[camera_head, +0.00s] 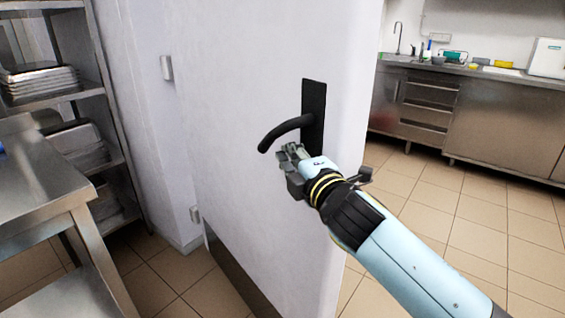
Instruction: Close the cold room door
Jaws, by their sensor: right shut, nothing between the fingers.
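The cold room door (225,110) is a thick white panel that stands open, its hinges on the left and its free edge on the right. A black lever handle (285,129) on a black plate (314,100) sits near the free edge. My right gripper (284,158) is shut and empty, just below the handle and in front of the door face. I cannot tell whether it touches the door or the handle. My left gripper is not in view.
A steel table (45,205) and a shelf rack (93,88) with stacked trays (40,82) stand at the left. Tiled floor (440,205) is clear at the right, before a steel counter (510,115) with a sink and small items.

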